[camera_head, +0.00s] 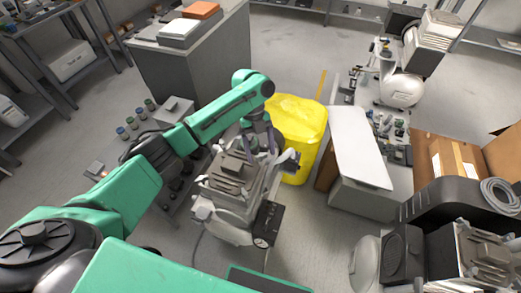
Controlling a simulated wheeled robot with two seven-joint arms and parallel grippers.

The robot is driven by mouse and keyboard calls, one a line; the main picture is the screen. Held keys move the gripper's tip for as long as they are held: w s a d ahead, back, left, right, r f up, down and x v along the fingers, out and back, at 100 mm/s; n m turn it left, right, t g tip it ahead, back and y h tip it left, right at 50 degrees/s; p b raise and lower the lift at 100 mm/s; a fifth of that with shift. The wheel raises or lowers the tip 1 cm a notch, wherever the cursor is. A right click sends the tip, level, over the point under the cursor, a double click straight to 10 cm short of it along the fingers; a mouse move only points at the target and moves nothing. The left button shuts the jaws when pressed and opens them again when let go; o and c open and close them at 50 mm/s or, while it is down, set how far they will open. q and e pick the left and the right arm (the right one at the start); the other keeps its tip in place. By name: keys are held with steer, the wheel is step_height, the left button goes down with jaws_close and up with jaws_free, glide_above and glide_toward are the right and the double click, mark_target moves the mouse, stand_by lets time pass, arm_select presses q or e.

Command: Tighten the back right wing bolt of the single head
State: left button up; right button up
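A compressor (228,176) with a grey, block-like head and pale body stands in the middle of the view, just ahead of me. I take it to be the single head. My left arm reaches in from the left, and its gripper (262,146) points down at the far right side of this compressor's head. The fingers are small and partly hidden among the compressor's parts, so I cannot tell whether they touch anything or how far apart they are. The back right wing bolt cannot be made out. My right gripper is not in view.
A yellow bin (300,125) stands close behind the compressor. A white panel (357,147) lies right of it. Another compressor with a white tank (401,88) is at the upper right. Cardboard boxes (447,160) are at the right. A grey cabinet (192,62) stands behind my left arm.

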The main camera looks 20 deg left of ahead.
arm_select(q)
steer(key=v, duration=1.4)
steer(key=shift+r, duration=0.25)
steer(key=shift+a, duration=0.15)
